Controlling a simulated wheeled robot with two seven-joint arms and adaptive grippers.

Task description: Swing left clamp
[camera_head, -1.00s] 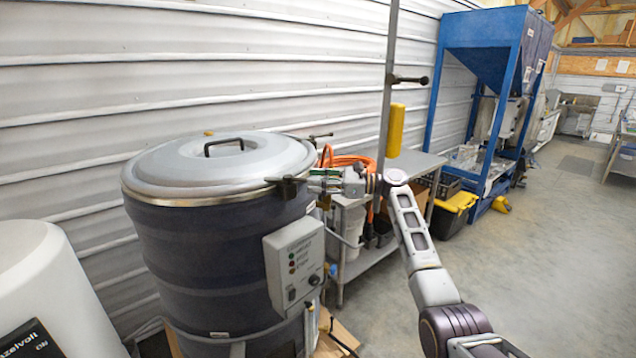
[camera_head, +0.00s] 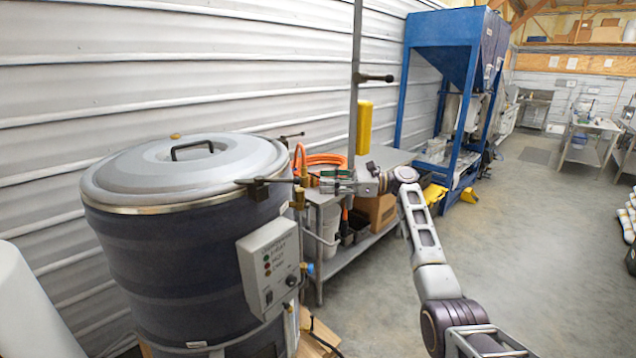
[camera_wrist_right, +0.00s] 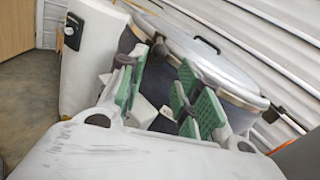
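A dark blue drum (camera_head: 190,260) with a grey domed lid (camera_head: 150,168) stands at the left. A dark clamp handle (camera_head: 262,186) sits at its front right rim, in line with my right gripper (camera_head: 322,181). In the right wrist view a dark clamp (camera_wrist_right: 159,46) shows at the lid rim beyond the fingers, and another (camera_wrist_right: 271,113) at the right. My right gripper (camera_wrist_right: 160,88) is open there, its green pads apart with nothing seen between them. Whether a fingertip touches the handle is unclear. My left gripper is not in view.
A grey control box (camera_head: 268,266) is fixed to the drum's front. A metal side table (camera_head: 385,160) with an upright post (camera_head: 355,90) stands right of the drum. A blue hopper frame (camera_head: 402,95) is behind it.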

